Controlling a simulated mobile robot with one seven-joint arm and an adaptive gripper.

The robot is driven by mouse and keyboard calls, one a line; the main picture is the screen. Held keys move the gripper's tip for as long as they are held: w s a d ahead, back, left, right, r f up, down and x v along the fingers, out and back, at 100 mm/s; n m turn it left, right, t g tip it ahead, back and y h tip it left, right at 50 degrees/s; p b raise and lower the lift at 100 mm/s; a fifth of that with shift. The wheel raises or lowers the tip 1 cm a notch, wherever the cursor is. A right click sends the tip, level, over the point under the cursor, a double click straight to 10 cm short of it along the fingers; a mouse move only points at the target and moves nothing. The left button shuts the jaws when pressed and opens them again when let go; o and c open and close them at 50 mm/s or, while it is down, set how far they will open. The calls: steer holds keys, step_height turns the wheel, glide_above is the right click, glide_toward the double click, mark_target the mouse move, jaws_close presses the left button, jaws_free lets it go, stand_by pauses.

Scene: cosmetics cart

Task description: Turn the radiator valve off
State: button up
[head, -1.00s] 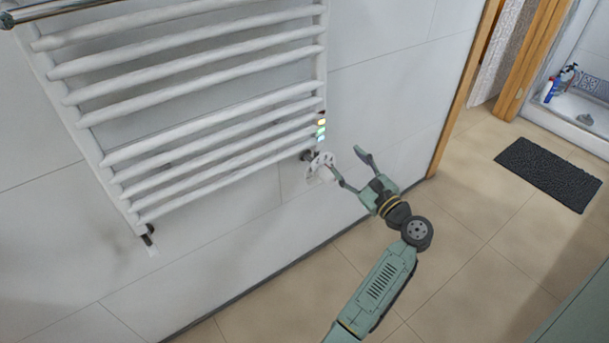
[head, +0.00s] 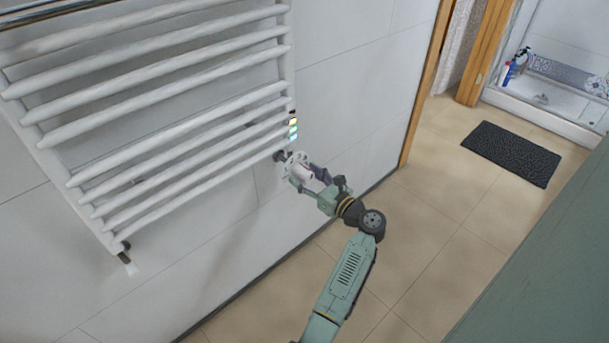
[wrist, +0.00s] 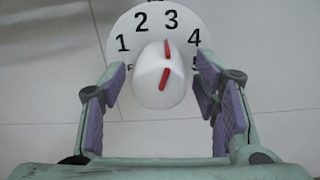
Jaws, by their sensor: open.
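The radiator valve has a white knob (head: 302,172) in front of a numbered white dial (head: 291,160), at the lower right corner of the towel radiator. In the wrist view the knob (wrist: 158,88) carries red marks, the upper one pointing up near the 3. The dial (wrist: 122,28) shows 1, 2, 3, 4 and 5, with a letter partly hidden at the left. My gripper (head: 304,176) is open, with one finger on each side of the knob. In the wrist view, my gripper (wrist: 161,85) shows gaps between its purple pads and the knob.
The white towel radiator (head: 165,105) is on the tiled wall just left of the valve. Small colored lights (head: 293,128) sit above the valve. The tan floor (head: 430,225) is open to the right, with a dark mat (head: 511,153) on it.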

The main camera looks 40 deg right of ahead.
steer(key=shift+w, duration=0.4)
steer(key=shift+c, duration=0.3)
steer(key=c, duration=1.1)
